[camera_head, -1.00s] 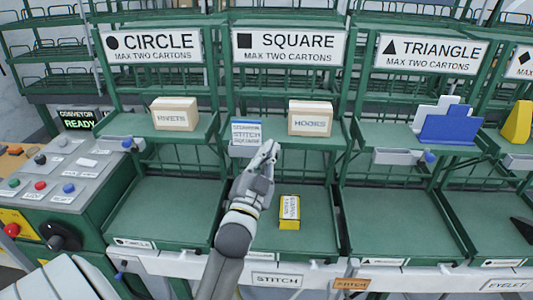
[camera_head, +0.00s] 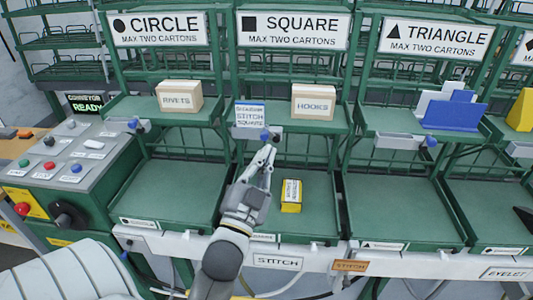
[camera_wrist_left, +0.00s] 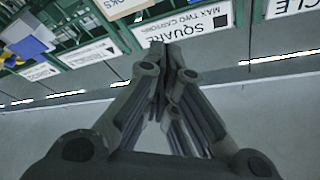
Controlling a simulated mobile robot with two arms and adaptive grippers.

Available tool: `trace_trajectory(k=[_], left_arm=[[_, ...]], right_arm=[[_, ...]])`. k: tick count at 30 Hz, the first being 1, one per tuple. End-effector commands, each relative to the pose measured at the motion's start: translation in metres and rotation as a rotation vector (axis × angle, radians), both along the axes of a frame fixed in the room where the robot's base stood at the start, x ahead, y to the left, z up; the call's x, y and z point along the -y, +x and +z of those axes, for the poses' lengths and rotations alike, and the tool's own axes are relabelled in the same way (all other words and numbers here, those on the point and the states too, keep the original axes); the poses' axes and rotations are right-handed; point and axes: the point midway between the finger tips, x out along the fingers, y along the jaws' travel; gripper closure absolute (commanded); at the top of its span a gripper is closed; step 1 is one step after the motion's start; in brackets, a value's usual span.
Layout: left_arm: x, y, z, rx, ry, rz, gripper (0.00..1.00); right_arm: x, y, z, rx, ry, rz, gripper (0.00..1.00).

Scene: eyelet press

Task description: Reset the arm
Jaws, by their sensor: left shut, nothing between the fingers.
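My left gripper (camera_head: 264,161) is shut and empty. In the head view it reaches up in front of the square bay, above the left part of its lower tray (camera_head: 318,222). In the left wrist view its closed fingers (camera_wrist_left: 168,62) meet near the middle, with the SQUARE sign (camera_wrist_left: 185,25) beyond them. A small yellow box (camera_head: 291,196) lies in the lower square tray, to the right of the gripper and apart from it. My right gripper is not in view.
A RIVETS carton (camera_head: 179,96) and a HOOKS carton (camera_head: 313,101) stand on the upper shelves. A card reading STITCH SQUARE (camera_head: 250,115) stands left of HOOKS. Blue and white pieces (camera_head: 452,112) sit on the triangle shelf. A button console (camera_head: 75,155) is at left. The lower circle tray (camera_head: 170,195) is empty.

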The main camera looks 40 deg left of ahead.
Motion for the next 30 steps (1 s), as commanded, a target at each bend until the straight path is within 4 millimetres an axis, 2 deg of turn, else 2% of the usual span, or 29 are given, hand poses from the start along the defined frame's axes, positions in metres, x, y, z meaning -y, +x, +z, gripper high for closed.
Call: trace_trajectory(k=[17,20,23,26,30], left_arm=[[0.000,0.000,-0.001,-0.001,0.000,0.000,1.00],[0.002,0.006,-0.014,-0.026,-0.016,-0.013,1.00],[0.010,0.020,-0.053,-0.094,-0.061,-0.046,1.00],[0.024,0.038,-0.117,-0.207,-0.132,-0.097,1.00],[0.050,0.047,-0.222,-0.394,-0.241,-0.163,1.00]], right_arm=[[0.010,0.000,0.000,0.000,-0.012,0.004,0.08],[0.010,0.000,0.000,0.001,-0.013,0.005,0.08],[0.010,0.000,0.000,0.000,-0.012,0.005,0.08],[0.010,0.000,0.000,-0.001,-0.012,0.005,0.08],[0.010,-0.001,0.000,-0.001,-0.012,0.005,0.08]])
